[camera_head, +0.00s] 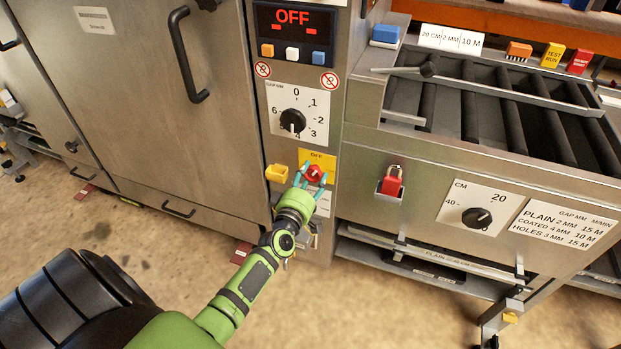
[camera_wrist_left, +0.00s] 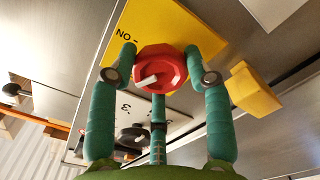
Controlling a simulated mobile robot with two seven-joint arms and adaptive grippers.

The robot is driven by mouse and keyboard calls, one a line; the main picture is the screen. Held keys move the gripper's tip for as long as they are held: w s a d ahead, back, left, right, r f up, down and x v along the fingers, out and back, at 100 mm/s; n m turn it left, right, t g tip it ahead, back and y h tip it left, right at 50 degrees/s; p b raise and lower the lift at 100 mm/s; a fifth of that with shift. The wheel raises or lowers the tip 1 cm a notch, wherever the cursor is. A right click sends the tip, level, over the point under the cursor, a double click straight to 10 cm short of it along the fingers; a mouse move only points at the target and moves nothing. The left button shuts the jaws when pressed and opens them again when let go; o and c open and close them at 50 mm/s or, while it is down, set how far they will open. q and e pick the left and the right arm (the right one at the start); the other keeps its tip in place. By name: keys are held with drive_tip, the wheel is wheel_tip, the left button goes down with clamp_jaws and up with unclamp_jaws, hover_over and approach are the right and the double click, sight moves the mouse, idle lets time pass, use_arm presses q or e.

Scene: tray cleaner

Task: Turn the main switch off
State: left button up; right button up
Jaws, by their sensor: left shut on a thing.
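The main switch is a red rotary knob (camera_head: 314,173) on a yellow plate (camera_head: 322,158) marked OFF, low on the machine's front column. My left gripper (camera_head: 311,172) reaches it from below, with its teal fingers on either side of the knob. In the left wrist view the red knob (camera_wrist_left: 160,70) sits between the two fingertips, and its white pointer mark points toward the left of that picture. The word ON shows on the yellow plate (camera_wrist_left: 140,22) there. The left gripper is shut on the knob. The right gripper is not in view.
A yellow block (camera_head: 277,173) sticks out just left of the switch. Above are a black GAP MM dial (camera_head: 293,121) and a display (camera_head: 293,20) reading OFF. A red padlock (camera_head: 391,181) hangs to the right. A cabinet handle (camera_head: 186,55) projects at left.

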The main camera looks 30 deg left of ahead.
use_arm(q)
drive_tip(key=n, duration=0.3)
drive_tip(key=shift+d+f, duration=0.35)
drive_tip(key=shift+r+n+b, duration=0.1)
drive_tip(key=shift+n+b, duration=0.3)
drive_tip(key=shift+n, duration=0.9)
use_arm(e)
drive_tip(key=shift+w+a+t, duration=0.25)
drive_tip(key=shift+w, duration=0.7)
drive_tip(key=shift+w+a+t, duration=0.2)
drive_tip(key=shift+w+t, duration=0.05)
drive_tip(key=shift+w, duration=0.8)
use_arm(q)
drive_tip(key=o, duration=1.1)
drive_tip(key=shift+o, duration=0.2)
drive_tip(key=shift+r, duration=0.15)
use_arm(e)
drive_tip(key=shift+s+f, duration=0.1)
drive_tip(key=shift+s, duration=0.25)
use_arm(q)
drive_tip(key=shift+a, duration=0.1)
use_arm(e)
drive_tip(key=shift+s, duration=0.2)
use_arm(q)
drive_tip(key=v, duration=1.2)
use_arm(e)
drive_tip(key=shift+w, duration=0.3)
